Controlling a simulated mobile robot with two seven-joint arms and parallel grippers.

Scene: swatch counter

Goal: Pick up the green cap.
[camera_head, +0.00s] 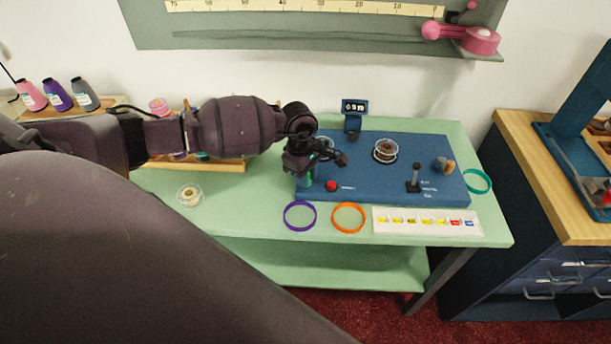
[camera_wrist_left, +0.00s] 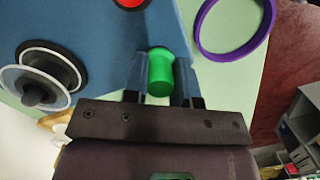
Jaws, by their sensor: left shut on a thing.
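The green cap (camera_wrist_left: 160,75) sits between the two fingers of my left gripper (camera_wrist_left: 160,84) in the left wrist view. The fingers are shut on its sides. In the head view a bit of the cap (camera_head: 308,183) shows below my left gripper (camera_head: 305,176), over the left front part of the blue board (camera_head: 360,187). The gripper hides much of the cap there, and I cannot tell whether it touches the board. My right gripper is not in view.
A red button (camera_head: 331,185) is just right of the gripper. A purple ring (camera_head: 287,222) and an orange ring (camera_head: 335,222) lie in front of the board. A label strip (camera_head: 425,228) lies to their right. A tape roll (camera_head: 190,195) lies left on the green table (camera_head: 240,222).

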